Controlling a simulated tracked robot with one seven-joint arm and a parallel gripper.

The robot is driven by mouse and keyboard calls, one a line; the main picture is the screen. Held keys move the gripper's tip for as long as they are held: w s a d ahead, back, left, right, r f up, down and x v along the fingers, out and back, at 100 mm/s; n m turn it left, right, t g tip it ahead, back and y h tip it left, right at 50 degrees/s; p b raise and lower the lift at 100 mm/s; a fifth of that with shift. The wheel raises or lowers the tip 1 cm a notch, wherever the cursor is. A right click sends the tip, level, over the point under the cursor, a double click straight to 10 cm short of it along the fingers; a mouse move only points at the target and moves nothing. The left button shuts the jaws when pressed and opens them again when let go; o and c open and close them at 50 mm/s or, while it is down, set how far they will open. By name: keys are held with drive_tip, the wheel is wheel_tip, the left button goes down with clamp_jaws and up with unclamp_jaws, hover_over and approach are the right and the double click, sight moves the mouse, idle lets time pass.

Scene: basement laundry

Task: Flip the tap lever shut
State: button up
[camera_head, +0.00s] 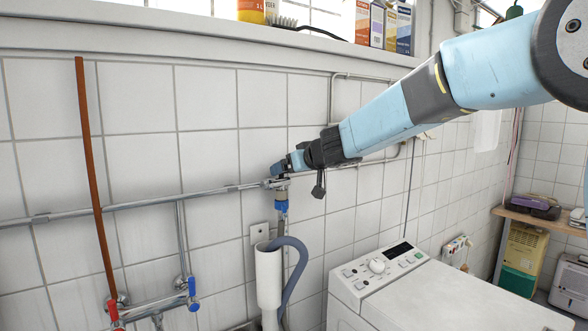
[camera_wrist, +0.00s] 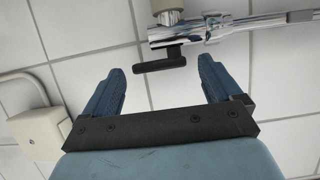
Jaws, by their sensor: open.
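The tap lever (camera_wrist: 158,66) is a short black bar on a chrome tap body (camera_wrist: 170,38) in the wrist view. The bar runs roughly in line with the chrome pipe. My gripper (camera_wrist: 161,76) is open, with its two blue fingers apart and the lever showing between their tips. Whether a finger touches it I cannot tell. In the head view my gripper (camera_head: 284,165) is at the wall pipe, beside the tap with a blue collar (camera_head: 281,206). The lever is not clearly visible there.
A chrome pipe (camera_head: 130,203) runs along the tiled wall. A grey hose (camera_head: 299,262) and white standpipe (camera_head: 268,280) are below the tap. A white washing machine (camera_head: 440,297) stands at lower right. Red and blue taps (camera_head: 192,288) are at lower left. A pale box (camera_wrist: 40,133) is on the wall.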

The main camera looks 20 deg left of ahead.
drive_tip(key=shift+c, duration=0.2)
drive_tip(key=c, duration=0.9)
drive_tip(key=shift+d, duration=0.25)
drive_tip(key=shift+c, duration=0.6)
drive_tip(key=shift+a, duration=0.2)
drive_tip(key=shift+s+r+t, duration=0.1)
drive_tip(key=shift+t, duration=0.2)
